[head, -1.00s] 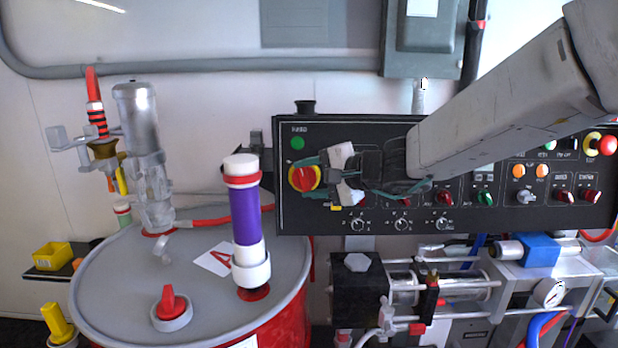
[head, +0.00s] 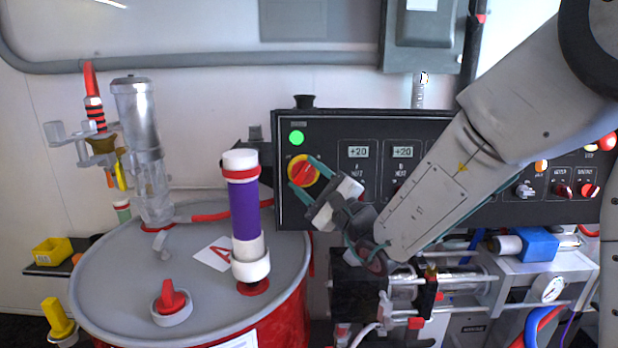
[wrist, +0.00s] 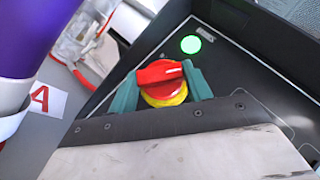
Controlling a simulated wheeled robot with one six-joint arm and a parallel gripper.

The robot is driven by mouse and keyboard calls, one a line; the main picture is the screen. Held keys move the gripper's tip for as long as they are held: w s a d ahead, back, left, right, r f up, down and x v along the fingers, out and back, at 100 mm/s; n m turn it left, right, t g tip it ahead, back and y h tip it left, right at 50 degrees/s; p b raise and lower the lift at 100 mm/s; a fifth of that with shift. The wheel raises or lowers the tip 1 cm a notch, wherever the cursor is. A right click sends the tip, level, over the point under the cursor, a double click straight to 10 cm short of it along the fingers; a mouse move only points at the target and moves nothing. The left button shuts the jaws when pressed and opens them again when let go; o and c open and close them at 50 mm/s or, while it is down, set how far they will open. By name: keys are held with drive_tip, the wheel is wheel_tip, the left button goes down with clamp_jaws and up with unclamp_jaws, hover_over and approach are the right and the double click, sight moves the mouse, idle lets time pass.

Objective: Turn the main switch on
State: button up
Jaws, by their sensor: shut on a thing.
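The main switch (head: 303,171) is a red rotary knob on a yellow base at the left end of the black control panel (head: 343,210). It also shows in the wrist view (wrist: 161,80), between the two teal fingers. My gripper (head: 304,172) is shut on the red knob, coming from the lower right, with a finger on either side. In the wrist view my gripper (wrist: 163,92) frames the knob, its yellow base visible below the red handle. A green light (head: 297,138) above the switch glows bright, and it also glows in the wrist view (wrist: 190,44).
A purple and white cylinder (head: 245,215) stands on the grey drum lid (head: 120,260) left of the panel. Digital displays (head: 358,152) on the panel read +20. Pump pipework (head: 450,285) lies below the panel. My arm covers much of the panel's middle.

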drive_tip(key=shift+a+f+m+t, duration=0.1)
drive_tip(key=shift+f+m+t, duration=0.05)
drive_tip(key=shift+m+t, duration=0.7)
drive_tip(key=shift+m+h, duration=0.3)
drive_tip(key=shift+m, duration=0.15)
drive_tip(key=o, duration=1)
drive_tip(key=shift+v, duration=3.95)
